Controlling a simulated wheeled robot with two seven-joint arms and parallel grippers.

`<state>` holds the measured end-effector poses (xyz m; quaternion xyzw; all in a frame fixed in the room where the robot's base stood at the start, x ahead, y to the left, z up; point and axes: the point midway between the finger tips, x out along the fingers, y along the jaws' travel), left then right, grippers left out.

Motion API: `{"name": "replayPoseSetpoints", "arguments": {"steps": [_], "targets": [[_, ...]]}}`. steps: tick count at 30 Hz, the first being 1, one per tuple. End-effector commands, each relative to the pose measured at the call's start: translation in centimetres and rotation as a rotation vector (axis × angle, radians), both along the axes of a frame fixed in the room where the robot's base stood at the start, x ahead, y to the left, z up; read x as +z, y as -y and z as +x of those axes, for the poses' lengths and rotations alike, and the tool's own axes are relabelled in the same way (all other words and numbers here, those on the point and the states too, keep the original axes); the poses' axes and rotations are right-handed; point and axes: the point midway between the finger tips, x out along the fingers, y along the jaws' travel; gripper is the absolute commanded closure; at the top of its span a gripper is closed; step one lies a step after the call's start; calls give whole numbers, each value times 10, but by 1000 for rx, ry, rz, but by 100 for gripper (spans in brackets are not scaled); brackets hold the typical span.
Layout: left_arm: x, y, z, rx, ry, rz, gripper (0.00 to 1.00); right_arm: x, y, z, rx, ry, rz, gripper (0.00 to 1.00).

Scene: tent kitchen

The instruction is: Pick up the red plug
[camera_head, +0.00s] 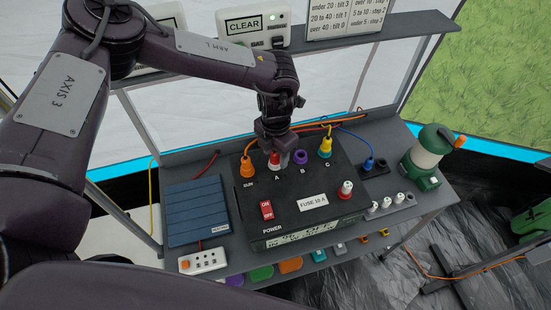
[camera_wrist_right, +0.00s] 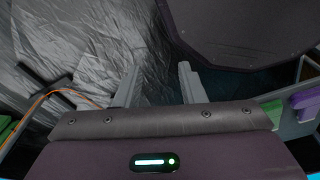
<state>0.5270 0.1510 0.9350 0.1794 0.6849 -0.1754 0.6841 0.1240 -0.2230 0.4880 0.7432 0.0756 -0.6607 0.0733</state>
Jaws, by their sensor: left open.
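A red plug (camera_head: 274,160) with a white lower part is at socket A on the black power box (camera_head: 320,178). My left gripper (camera_head: 281,158) is open and right at the plug, with a grey finger beside it. The gripper hides part of the plug, and I cannot tell whether the fingers touch it. A second red-and-white piece (camera_head: 346,189) stands at the right of the box. My right gripper (camera_wrist_right: 156,87) is open and empty in the right wrist view, with dark sheeting behind it.
Near the plug are an orange plug (camera_head: 248,167), a purple ring (camera_head: 300,157) at B and a yellow plug (camera_head: 325,147) at C, with cables behind. A green lantern (camera_head: 428,160) stands at the right; a blue panel (camera_head: 197,212) lies left.

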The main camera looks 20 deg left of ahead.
Motion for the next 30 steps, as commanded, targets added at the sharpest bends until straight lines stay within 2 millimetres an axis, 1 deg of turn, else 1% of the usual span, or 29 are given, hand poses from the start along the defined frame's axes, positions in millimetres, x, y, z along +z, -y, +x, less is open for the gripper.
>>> {"name": "replayPoseSetpoints", "arguments": {"steps": [2,9,12,13,20,23,26,30], "targets": [[1,0,0,0,0,0,53,1,0,-3,0,-4,0,64],[1,0,0,1,1,0,84,-1,4,-19,2,-28,-5,64],[1,0,0,1,1,0,97,-1,6,-23,3,-33,-8,64],[1,0,0,1,1,0,99,-1,7,-23,3,-34,-10,64],[2,0,0,1,1,0,99,-1,11,-21,5,-31,-14,64],[5,0,1,1,2,-1,99,-3,11,-19,5,-29,-15,64],[13,0,2,2,4,-2,99,-5,11,-17,5,-27,-15,64],[33,0,2,1,6,-2,99,-11,11,-16,5,-25,-14,64]]}}
